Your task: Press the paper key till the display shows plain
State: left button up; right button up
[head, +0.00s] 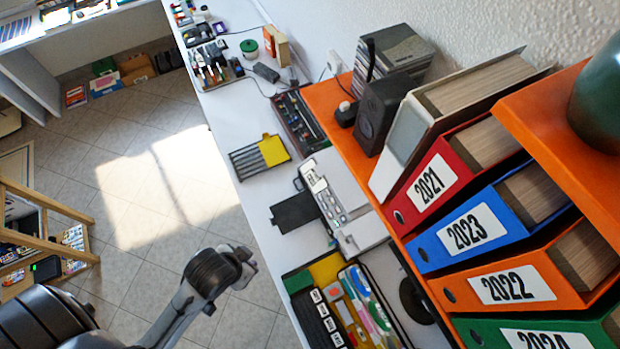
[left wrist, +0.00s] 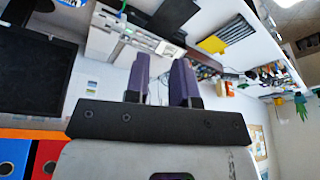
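A white printer (head: 352,208) stands on the white counter, with a grey control panel (head: 324,194) along its left edge and a dark tray sticking out. The panel carries small keys and a small screen. The lettering is too small to read, so I cannot tell the paper key or what the display shows. The printer also shows in the left wrist view (left wrist: 128,42), beyond my fingers and upside down. My left gripper (head: 243,268) is left of the counter edge, apart from the printer. Its two purple fingers (left wrist: 160,80) stand apart with nothing between them. My right gripper is not in view.
An orange shelf (head: 326,98) with a black speaker (head: 382,112) and several ring binders (head: 465,233) rises right of the printer. A stationery tray (head: 322,302) lies in front. Open floor is at left.

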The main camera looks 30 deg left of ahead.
pick_arm(q)
grip_shut()
jog(key=shift+d, duration=0.2)
jog(key=shift+a, duration=0.15)
dwell(0.7)
